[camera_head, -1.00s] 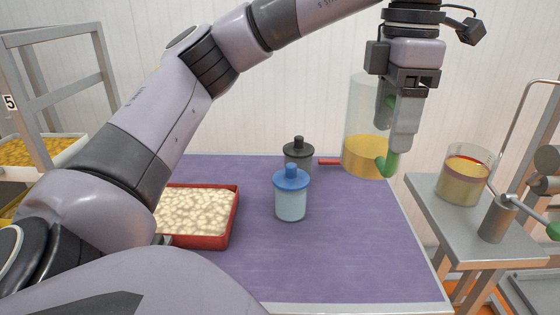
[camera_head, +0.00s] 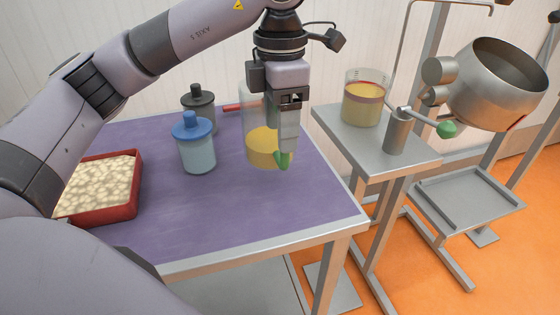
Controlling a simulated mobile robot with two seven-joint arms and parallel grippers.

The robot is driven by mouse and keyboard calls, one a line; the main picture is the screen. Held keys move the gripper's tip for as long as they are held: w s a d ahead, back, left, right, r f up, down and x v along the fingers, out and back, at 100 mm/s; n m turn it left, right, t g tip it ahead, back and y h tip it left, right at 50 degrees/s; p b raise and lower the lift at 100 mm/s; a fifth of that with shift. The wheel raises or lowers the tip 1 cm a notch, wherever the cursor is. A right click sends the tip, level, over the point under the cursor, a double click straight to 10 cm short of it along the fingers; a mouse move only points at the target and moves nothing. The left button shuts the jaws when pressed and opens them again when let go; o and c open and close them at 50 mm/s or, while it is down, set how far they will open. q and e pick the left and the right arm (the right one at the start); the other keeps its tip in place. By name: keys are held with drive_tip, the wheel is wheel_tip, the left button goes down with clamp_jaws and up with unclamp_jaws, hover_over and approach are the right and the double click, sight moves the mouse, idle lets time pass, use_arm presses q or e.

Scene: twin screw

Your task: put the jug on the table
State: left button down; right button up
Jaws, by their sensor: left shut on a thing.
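The jug (camera_head: 258,148) is a tall clear vessel with yellow liquid in its lower part and a green handle (camera_head: 281,160). It is upright over the right part of the purple-topped table (camera_head: 220,215); I cannot tell whether its base touches the top. My left gripper (camera_head: 288,145) points down and is shut on the jug's green handle, covering part of the jug's right side. My right gripper is not in view.
A blue-lidded jar (camera_head: 197,150), a dark-lidded jar (camera_head: 199,110) and a red tray (camera_head: 133,185) of pale pieces stand left of the jug. A side stand (camera_head: 365,145) at right holds another vessel (camera_head: 363,105). A tilted metal pot (camera_head: 495,85) is farther right. The table's front right is clear.

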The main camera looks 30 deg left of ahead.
sight(281, 158)
use_arm(q)
wheel_tip(281, 158, down, 7)
drive_tip(key=shift+r, duration=0.2)
idle(0.3)
drive_tip(key=shift+f, duration=0.15)
drive_tip(key=shift+c, duration=1.1)
unclamp_jaws()
